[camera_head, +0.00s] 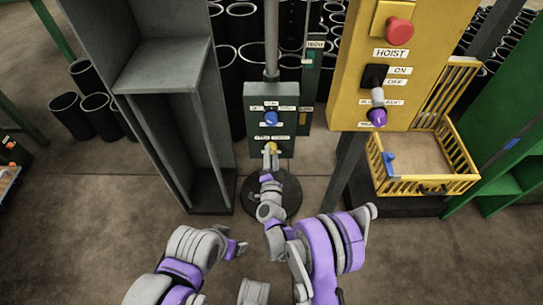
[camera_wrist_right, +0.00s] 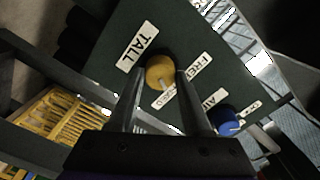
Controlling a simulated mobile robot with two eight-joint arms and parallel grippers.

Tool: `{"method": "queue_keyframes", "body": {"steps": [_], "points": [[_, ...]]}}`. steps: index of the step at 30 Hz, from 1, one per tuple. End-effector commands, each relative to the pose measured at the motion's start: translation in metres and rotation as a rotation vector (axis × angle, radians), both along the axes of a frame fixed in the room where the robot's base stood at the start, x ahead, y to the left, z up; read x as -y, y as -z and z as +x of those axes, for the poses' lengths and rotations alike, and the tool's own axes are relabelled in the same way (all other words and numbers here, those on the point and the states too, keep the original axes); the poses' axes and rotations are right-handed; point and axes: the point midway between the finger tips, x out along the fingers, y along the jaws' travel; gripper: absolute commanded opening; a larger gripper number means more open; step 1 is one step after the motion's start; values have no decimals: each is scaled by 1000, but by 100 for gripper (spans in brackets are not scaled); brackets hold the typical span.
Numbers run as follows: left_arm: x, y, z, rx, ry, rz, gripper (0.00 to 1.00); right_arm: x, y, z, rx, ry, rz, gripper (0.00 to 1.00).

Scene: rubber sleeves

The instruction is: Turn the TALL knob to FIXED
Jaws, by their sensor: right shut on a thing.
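The TALL knob is yellow (camera_wrist_right: 159,68) and sits on a dark green panel (camera_wrist_right: 105,62), beside its TALL label (camera_wrist_right: 137,46). FREE (camera_wrist_right: 199,70) and a partly hidden FIXED label (camera_wrist_right: 164,97) are near it. A pale pointer mark on the knob faces the lower labels; its exact setting is hard to tell. My right gripper (camera_wrist_right: 161,76) is shut on the knob, one finger on each side. In the head view the knob (camera_head: 271,146) shows just above my right gripper (camera_head: 270,160). My left gripper (camera_head: 237,248) is low, apart from the panel, its opening unclear.
A blue knob (camera_head: 271,118) is above the yellow one on the same panel. A grey shelf unit (camera_head: 165,65) stands left. A yellow HOIST box (camera_head: 350,80) with a red button (camera_head: 399,31) and a yellow basket (camera_head: 455,185) are at right. Black sleeves stand behind.

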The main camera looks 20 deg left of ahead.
Motion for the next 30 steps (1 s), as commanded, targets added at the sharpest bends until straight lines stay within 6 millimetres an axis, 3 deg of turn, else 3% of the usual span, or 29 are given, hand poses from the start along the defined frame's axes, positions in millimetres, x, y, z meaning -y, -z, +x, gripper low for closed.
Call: {"method": "queue_keyframes", "body": {"steps": [22, 23, 27, 30], "points": [[0, 2, 0, 0, 0, 0, 80, 0, 0, 0, -25, -2, 84, 0], [0, 2, 0, 0, 0, 0, 80, 0, 0, 0, -25, -2, 84, 54], [0, 2, 0, 0, 0, 0, 80, 0, 0, 0, -25, -1, 83, 78], [0, 2, 0, 0, 0, 0, 80, 0, 0, 0, -24, -1, 83, 78]]}}
